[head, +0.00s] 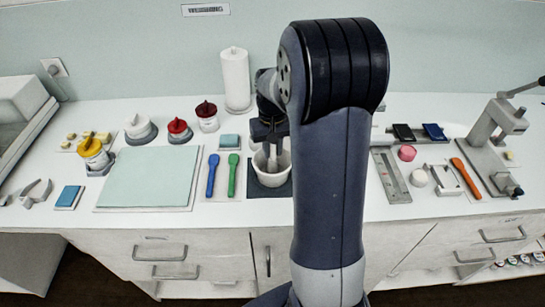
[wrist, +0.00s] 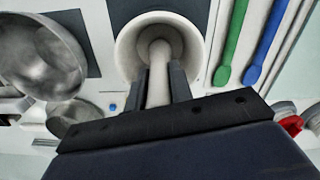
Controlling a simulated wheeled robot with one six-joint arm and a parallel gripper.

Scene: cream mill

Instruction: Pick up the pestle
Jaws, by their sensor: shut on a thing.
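The pestle is a pale grey-white rod; in the wrist view the pestle (wrist: 158,75) stands between my gripper's two dark fingers, its far end inside the white mortar. The mortar (wrist: 128,48) opens toward the wrist camera. In the head view the mortar (head: 271,178) sits on a dark mat on the counter. My gripper (wrist: 159,82) is shut on the pestle, above the mortar. In the head view my gripper (head: 268,138) is just above the mortar, and the pestle's lower part (head: 272,160) shows inside it. I cannot tell whether the pestle touches the bowl.
A blue spatula (head: 212,175) and a green spatula (head: 233,175) lie left of the mortar. A large pale green mat (head: 148,178) lies further left. A paper towel roll (head: 235,80) stands behind. Metal bowls (wrist: 40,55) show in the wrist view. My arm hides the counter right of the mortar.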

